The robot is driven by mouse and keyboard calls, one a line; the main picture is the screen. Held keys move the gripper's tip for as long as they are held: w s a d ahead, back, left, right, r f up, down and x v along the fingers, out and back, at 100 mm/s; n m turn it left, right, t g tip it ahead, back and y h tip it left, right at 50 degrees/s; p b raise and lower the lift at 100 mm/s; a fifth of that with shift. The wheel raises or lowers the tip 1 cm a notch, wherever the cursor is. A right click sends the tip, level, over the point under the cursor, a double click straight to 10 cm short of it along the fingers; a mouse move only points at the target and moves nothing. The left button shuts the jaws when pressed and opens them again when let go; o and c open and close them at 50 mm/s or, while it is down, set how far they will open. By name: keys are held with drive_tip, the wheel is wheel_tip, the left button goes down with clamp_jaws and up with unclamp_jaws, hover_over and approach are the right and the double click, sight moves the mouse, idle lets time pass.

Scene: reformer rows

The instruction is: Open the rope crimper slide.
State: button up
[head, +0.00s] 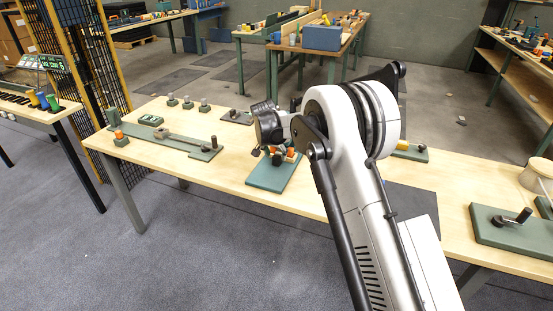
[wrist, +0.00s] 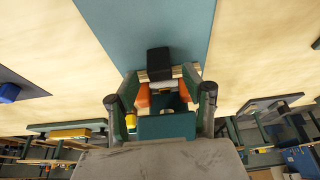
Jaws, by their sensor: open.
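A green base plate (head: 268,176) lies on the workbench below my wrist, with small orange and light parts at its far end, partly hidden by my arm. In the wrist view the green plate (wrist: 150,22) runs up the picture, with a black block (wrist: 158,62) and a pale bar beside it. I cannot tell for sure whether this is the rope crimper or which part is its slide. My gripper (wrist: 163,92) is open, with its fingers to either side of the pale bar and orange pieces. Contact is not clear. In the head view its fingertips are mostly hidden.
A long green fixture (head: 165,141) with a rod and dark posts lies left on the workbench (head: 215,168). Several small knobbed pieces stand behind it. A green plate with a black handle (head: 515,218) is at right. Bare wood surrounds the plate below my wrist.

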drive_tip(key=shift+x, duration=1.3)
clamp_jaws()
